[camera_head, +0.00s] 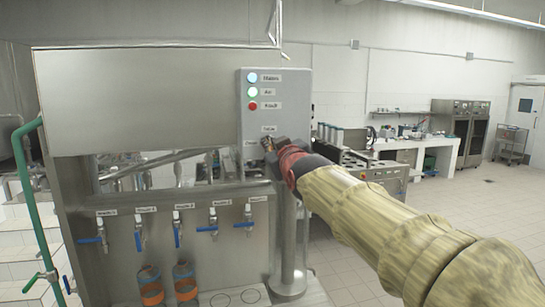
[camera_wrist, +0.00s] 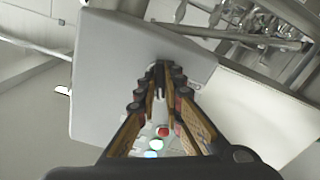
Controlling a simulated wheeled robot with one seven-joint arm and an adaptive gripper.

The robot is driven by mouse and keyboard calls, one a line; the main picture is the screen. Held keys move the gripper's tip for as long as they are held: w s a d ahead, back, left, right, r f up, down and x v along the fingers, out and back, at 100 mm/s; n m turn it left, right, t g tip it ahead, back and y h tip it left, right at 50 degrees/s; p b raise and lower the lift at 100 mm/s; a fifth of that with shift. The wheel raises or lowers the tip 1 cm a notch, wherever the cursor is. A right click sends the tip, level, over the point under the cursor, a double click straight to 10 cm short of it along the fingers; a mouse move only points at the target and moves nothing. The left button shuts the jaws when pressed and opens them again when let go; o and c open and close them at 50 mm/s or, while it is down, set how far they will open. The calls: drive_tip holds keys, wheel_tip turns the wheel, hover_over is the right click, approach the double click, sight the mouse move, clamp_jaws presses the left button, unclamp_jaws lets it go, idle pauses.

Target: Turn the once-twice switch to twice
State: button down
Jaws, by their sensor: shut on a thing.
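The grey control box (camera_head: 283,100) is fixed at the right end of the metal machine. The once-twice switch is on its lower part, with small labels beside and above it; the upper label (camera_head: 268,129) is too small to read surely. My gripper (camera_head: 268,145) is at the switch, its fingers shut on it. In the wrist view my gripper (camera_wrist: 160,68) has its fingertips close together against the face of the control box (camera_wrist: 112,70). The switch is mostly hidden by the fingers, so its setting cannot be told.
Above the switch are a blue-white lamp (camera_head: 252,77), a green-white lamp (camera_head: 252,91) and a red button (camera_head: 253,105). Open floor (camera_head: 450,230) lies at right.

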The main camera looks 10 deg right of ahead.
drive_tip(key=shift+f+m+b, duration=0.1)
drive_tip(key=shift+m+b, duration=0.35)
drive_tip(key=shift+m, duration=1.85)
drive_tip(key=c, duration=1.9)
unclamp_jaws()
drive_tip(key=s, duration=1.2)
